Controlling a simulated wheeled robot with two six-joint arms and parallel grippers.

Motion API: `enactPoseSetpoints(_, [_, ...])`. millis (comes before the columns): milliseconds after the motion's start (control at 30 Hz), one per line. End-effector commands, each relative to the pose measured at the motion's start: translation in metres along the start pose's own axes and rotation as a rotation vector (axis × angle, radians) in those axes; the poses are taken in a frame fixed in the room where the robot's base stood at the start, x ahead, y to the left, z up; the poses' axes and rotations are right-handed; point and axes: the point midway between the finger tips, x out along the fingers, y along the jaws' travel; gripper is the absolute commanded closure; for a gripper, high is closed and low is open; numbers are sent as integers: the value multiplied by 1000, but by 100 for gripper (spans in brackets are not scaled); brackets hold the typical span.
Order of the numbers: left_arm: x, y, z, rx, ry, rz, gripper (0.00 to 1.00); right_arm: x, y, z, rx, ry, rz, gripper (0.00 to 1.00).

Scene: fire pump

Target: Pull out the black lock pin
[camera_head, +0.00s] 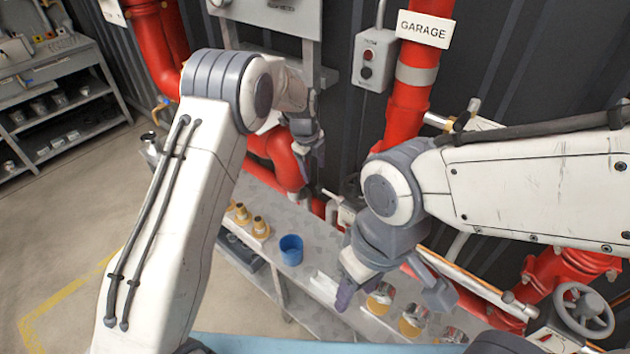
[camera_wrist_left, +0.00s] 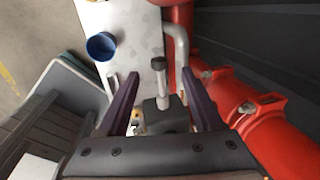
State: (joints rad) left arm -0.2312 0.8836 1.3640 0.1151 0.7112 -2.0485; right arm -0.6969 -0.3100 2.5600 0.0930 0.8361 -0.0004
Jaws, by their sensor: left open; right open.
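A pin with a black knob (camera_wrist_left: 158,64) and a pale shaft stands out from a grey block (camera_wrist_left: 165,118) in the left wrist view. It looks like the lock pin. My left gripper (camera_wrist_left: 158,77) is open, with one dark finger on each side of the pin; I see no contact. In the head view my left gripper (camera_head: 310,158) is beside the red pipe, and I cannot make out the pin there. My right gripper (camera_head: 393,296) is open and empty, above the grey bench.
The bench (camera_head: 325,240) carries a blue cup (camera_head: 291,249), brass fittings (camera_head: 260,228) and several metal couplings (camera_head: 411,320). Red pipes (camera_head: 408,85) run along the dark wall. A switch box (camera_head: 374,60) hangs there. A handwheel (camera_head: 583,310) is at lower right.

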Motion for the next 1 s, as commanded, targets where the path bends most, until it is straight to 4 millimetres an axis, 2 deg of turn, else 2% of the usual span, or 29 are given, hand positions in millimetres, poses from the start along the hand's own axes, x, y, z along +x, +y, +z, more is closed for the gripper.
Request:
enactPoseSetpoints(100, [-17,0,1,-1,-1,-2,33,6,0,0,0,0,0,48])
enactPoseSetpoints(267, [-30,0,1,-1,-1,0,33,7,0,0,0,0,0,48])
enactPoseSetpoints(767, [-34,0,-1,-7,0,0,33,7,0,0,0,0,0,48])
enactPoseSetpoints(867, [-46,4,-15,-60,4,3,33,7,0,0,0,0,0,48])
enactPoseSetpoints(967, [-73,16,-47,-193,14,13,33,7,0,0,0,0,0,48])
enactPoseSetpoints(1000, [-86,24,-64,-266,19,20,33,7,0,0,0,0,0,48])
